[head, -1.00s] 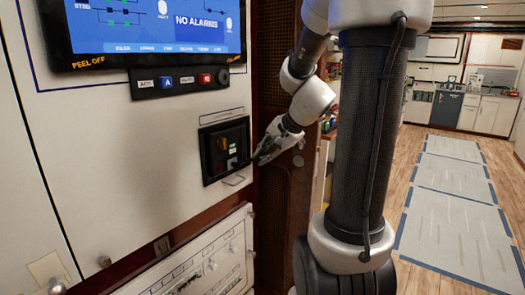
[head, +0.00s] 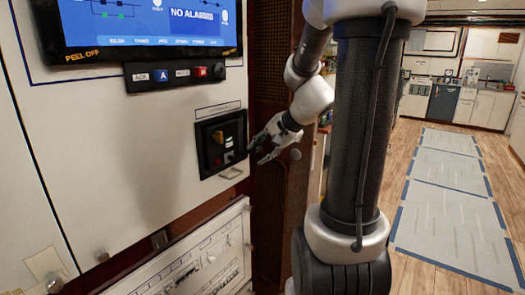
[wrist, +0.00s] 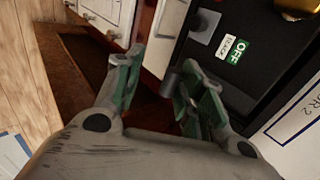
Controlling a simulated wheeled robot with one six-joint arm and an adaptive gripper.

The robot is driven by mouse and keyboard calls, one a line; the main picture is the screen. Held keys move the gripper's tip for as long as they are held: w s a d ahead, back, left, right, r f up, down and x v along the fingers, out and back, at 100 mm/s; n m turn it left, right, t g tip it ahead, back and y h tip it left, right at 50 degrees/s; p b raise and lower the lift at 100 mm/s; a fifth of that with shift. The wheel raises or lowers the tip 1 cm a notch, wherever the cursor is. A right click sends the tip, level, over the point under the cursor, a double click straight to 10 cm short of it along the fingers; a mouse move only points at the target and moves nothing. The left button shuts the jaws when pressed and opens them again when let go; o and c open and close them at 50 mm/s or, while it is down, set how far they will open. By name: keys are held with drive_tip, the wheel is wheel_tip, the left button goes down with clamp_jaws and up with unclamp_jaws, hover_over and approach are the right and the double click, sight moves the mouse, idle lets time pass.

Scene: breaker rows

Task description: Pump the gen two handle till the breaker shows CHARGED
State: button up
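The black breaker panel (head: 208,166) is set in the white cabinet front in the head view. It has a yellow knob (head: 218,137) and small indicators. In the wrist view the breaker face (wrist: 262,50) shows a green OFF label (wrist: 238,52), a white label (wrist: 228,44) too small to read surely, and a grey square button (wrist: 205,26). My gripper (head: 258,152) is just off the panel's right edge. I cannot clearly pick out the pump handle.
A blue display (head: 150,22) and a button strip (head: 176,76) are above the breaker. A white panel with printed lines (head: 190,255) is lower down. Brown mesh (head: 270,200) stands right of the cabinet. The floor aisle is clear.

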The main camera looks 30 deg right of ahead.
drive_tip(key=v, duration=1.2)
